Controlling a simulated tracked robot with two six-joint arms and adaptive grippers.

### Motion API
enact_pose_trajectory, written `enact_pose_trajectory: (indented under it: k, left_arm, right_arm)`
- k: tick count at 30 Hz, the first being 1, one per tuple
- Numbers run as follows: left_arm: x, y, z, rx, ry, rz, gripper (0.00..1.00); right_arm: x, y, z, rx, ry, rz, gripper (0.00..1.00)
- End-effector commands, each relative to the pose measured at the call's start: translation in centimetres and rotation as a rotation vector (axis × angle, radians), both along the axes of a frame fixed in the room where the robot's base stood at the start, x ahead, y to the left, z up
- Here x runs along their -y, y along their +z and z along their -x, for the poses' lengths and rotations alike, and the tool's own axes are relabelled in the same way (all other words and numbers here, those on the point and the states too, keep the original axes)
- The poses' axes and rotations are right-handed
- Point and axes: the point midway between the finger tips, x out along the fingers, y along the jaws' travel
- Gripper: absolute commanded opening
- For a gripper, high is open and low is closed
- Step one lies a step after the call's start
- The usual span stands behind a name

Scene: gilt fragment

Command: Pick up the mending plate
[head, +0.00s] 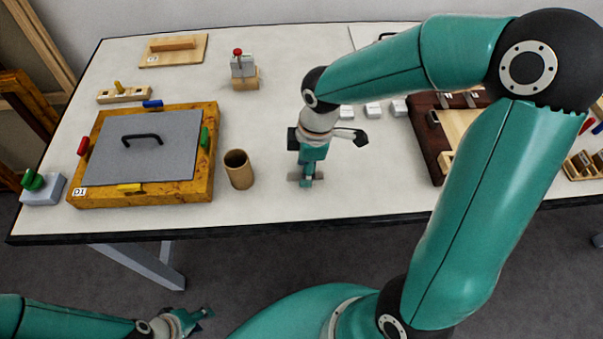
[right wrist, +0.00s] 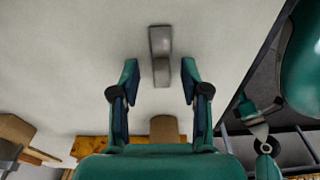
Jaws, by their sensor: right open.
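The mending plate is a small grey metal piece (right wrist: 160,42) lying on the pale tabletop. In the right wrist view it extends from between my right fingertips to beyond them. In the head view its ends (head: 293,177) show on both sides of my right gripper (head: 307,180), which is low over it and hides its middle. My right gripper (right wrist: 160,72) is open, with a finger on either side of the plate and clear gaps to it. My left gripper (head: 200,318) is over the floor, in front of the table and away from the plate; its fingers are too small to read.
A brown cup (head: 238,170) stands left of the plate. Further left is a yellow-brown frame (head: 150,202) with a grey panel. A dark wooden tray (head: 428,150) is to the right. Small white blocks (head: 373,109) sit behind. The table's front edge is near.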

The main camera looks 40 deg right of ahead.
Motion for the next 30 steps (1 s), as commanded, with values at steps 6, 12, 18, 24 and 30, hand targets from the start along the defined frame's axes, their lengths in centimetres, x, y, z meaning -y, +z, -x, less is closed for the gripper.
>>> enact_pose_trajectory:
  k: [6,12,18,24,30]
  left_arm:
    - [0.00,0.00,0.01,0.000,0.000,0.000,0.40]
    - [0.00,0.00,0.01,0.000,0.000,0.000,0.40]
    - [0.00,0.00,0.01,0.000,0.000,0.000,0.40]
    - [0.00,0.00,0.01,0.000,0.000,0.000,0.40]
    - [0.00,0.06,0.01,0.000,0.000,0.000,0.40]
  right_arm:
    - [0.02,-0.02,0.00,0.001,0.000,0.001,0.42]
    - [0.02,0.00,0.00,0.001,0.000,0.001,0.09]
    - [0.03,0.02,-0.02,0.001,0.000,0.001,0.00]
    - [0.02,0.05,-0.02,0.001,0.000,0.001,0.00]
    - [0.01,0.83,-0.11,0.004,0.000,0.001,0.00]
